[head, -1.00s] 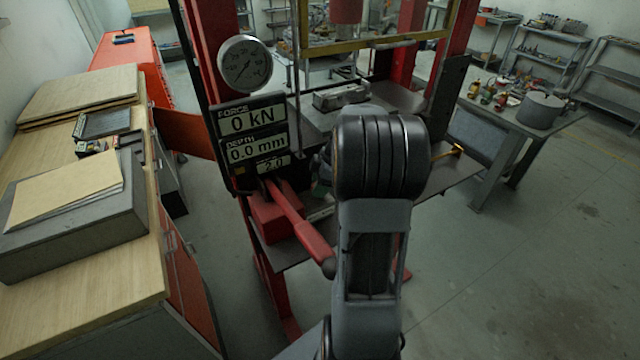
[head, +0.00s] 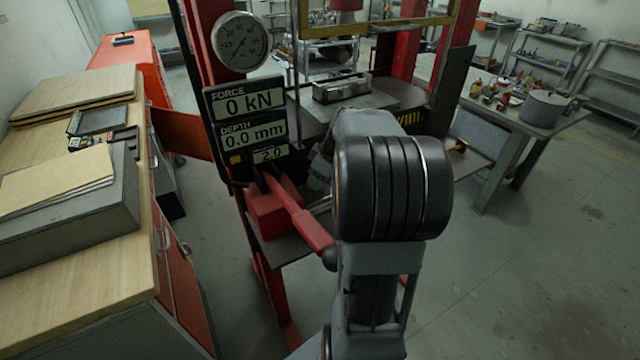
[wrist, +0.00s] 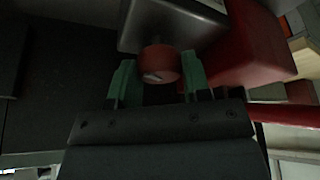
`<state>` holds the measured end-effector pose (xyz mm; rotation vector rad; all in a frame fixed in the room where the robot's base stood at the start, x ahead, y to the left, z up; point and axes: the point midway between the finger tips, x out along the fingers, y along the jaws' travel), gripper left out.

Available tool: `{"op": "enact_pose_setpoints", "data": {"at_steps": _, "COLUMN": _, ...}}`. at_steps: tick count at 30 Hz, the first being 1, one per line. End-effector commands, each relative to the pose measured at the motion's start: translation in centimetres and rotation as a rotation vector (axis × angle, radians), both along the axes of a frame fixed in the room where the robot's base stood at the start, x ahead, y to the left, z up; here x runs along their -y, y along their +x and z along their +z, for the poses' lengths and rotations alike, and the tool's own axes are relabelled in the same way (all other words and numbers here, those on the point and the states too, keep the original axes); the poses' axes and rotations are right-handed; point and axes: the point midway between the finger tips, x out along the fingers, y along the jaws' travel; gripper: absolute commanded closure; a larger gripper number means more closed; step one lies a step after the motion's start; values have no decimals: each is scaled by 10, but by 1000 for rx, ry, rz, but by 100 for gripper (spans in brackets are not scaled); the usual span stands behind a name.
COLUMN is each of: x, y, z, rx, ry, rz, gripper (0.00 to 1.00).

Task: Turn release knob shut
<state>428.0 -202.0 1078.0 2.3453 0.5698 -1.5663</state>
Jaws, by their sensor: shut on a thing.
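The release knob (wrist: 160,64) is a round red knob with a pale mark on its face, in the upper middle of the wrist view. It sits at the edge of a grey metal block (wrist: 170,22). My gripper (wrist: 158,78) has green fingers, one on each side of the knob, and is shut on it. The mark looks slanted in the dim light, and the exact contact is hard to see. In the head view my own arm hides the knob and most of the gripper.
The red press frame (head: 201,20) carries a dial gauge (head: 239,41) and a display (head: 248,125) reading 0 kN and 0.0 mm. A red lever (head: 305,222) slants down close beside my arm. A wooden bench (head: 120,262) stands left; floor is open at right.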

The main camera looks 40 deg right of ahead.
Motion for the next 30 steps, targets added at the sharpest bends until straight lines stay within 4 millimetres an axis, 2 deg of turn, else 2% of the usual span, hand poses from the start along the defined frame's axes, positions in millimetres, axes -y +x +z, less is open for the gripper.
{"op": "enact_pose_setpoints", "data": {"at_steps": 18, "x": -3, "y": 0, "z": 0, "rx": 3, "ry": -2, "rz": -581, "gripper": 80}}
{"op": "enact_pose_setpoints", "data": {"at_steps": 30, "x": -4, "y": 0, "z": 0, "rx": 1, "ry": 0, "rz": -905, "gripper": 80}}
